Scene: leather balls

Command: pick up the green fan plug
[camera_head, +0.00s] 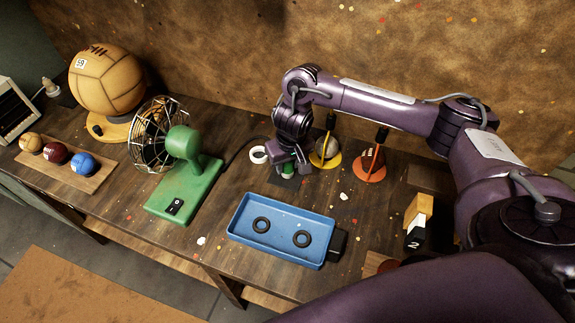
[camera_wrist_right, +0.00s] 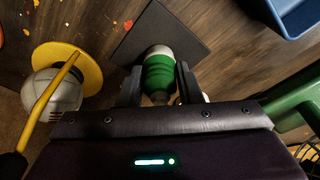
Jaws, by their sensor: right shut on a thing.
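The green fan plug (camera_wrist_right: 158,73), a rounded green piece with a pale end, sits between the fingers of my right gripper (camera_wrist_right: 158,88) in the right wrist view. The gripper is shut on it, above or at a dark square pad (camera_wrist_right: 190,35); I cannot tell whether the plug touches the pad. In the head view my right gripper (camera_head: 289,163) points down over the pad and mostly hides the plug. The green fan (camera_head: 184,165) with its wire cage stands left of the gripper. My left gripper is not in view.
A blue tray (camera_head: 240,236) with two black rings lies in front of the gripper. Yellow (camera_head: 325,152) and orange (camera_head: 369,166) stands are close at its right. A white tape roll (camera_head: 258,155) is at its left. A large leather ball (camera_head: 107,80) and small balls stand far left.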

